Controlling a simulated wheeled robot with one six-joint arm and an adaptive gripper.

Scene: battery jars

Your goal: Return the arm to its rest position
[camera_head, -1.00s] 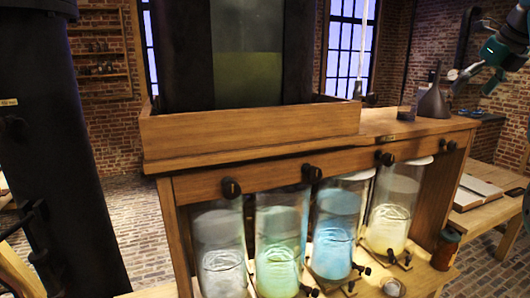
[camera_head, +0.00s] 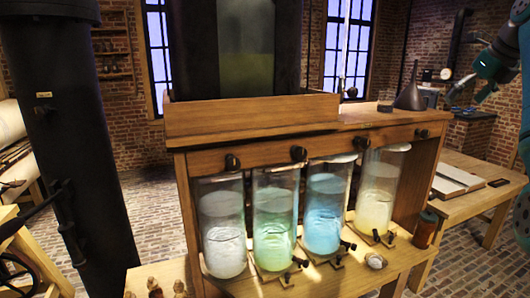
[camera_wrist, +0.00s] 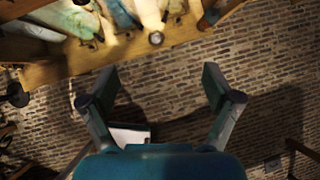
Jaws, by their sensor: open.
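My gripper (camera_head: 470,92) shows small at the upper right of the head view, on my teal arm at the right edge. It is right of the wooden bench and its black funnel, apart from both. In the wrist view my gripper (camera_wrist: 160,76) has its two fingers spread wide. Nothing is between them except the brick floor seen far below. Much of my arm is cut off by the frame edge in the head view.
A wooden bench (camera_head: 270,154) holds jars, including a green jar (camera_head: 274,215) and a blue jar (camera_head: 325,210), on its lower shelf. A black funnel (camera_head: 410,90) stands on top. A side table (camera_head: 462,206) with an open book is at the right. Brick floor lies between.

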